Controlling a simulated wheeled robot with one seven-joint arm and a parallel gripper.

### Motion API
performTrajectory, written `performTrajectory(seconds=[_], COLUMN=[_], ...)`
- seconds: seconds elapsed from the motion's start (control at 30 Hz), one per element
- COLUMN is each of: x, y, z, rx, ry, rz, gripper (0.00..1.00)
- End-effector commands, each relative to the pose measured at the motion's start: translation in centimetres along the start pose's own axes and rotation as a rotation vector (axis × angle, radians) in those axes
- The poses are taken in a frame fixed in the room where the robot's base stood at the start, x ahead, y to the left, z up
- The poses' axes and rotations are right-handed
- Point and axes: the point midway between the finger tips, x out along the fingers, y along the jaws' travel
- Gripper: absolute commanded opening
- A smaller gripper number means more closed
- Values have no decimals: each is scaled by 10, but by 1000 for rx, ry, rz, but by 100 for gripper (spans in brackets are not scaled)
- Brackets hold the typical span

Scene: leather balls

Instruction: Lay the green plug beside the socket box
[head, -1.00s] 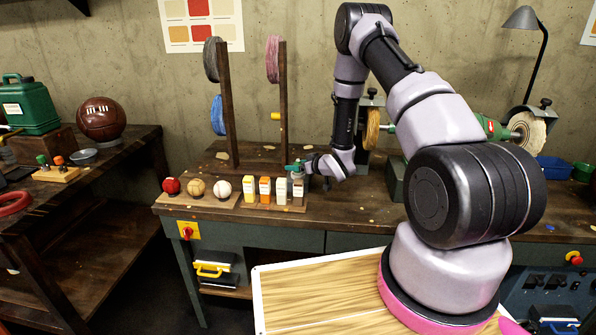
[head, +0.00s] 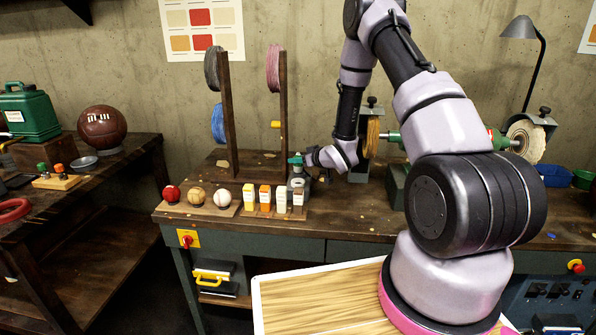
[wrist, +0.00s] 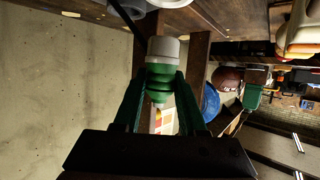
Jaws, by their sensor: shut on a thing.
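The green plug (wrist: 158,80) has a pale grey end and a green ribbed body. In the wrist view it sits between the two fingers of my gripper (wrist: 158,92), which is shut on it. In the head view the green plug (head: 295,160) shows small at the tip of my gripper (head: 306,159), above the workbench behind the row of small bottles. A small grey box (head: 299,182), which looks like the socket box, stands just below the plug. I cannot tell whether the plug touches it.
Several small orange, yellow and white bottles (head: 265,198) stand in front of the grey box. Three balls (head: 196,197) sit on a stand to their left. A wooden rack with discs (head: 228,120) rises behind. The bench top (head: 345,212) is mostly clear to the right of the bottles.

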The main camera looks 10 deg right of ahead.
Motion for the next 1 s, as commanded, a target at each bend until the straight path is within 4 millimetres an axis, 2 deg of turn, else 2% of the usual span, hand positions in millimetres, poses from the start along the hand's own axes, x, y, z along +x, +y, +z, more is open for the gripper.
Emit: performTrajectory(seconds=[0.03,0.13,0.27,0.6,0.7,0.87,1.0], x=[-4,-10,-17,-44,-50,-54,-45], y=[0,0,7,54,63,70,70], z=[-11,-25,-29,16,24,35,60], rx=[0,-1,2,2,0,-2,-2], ry=[3,2,-4,-17,-11,-5,-6], rz=[1,0,4,3,2,0,-2], gripper=[0,0,0,0,0,0,0])
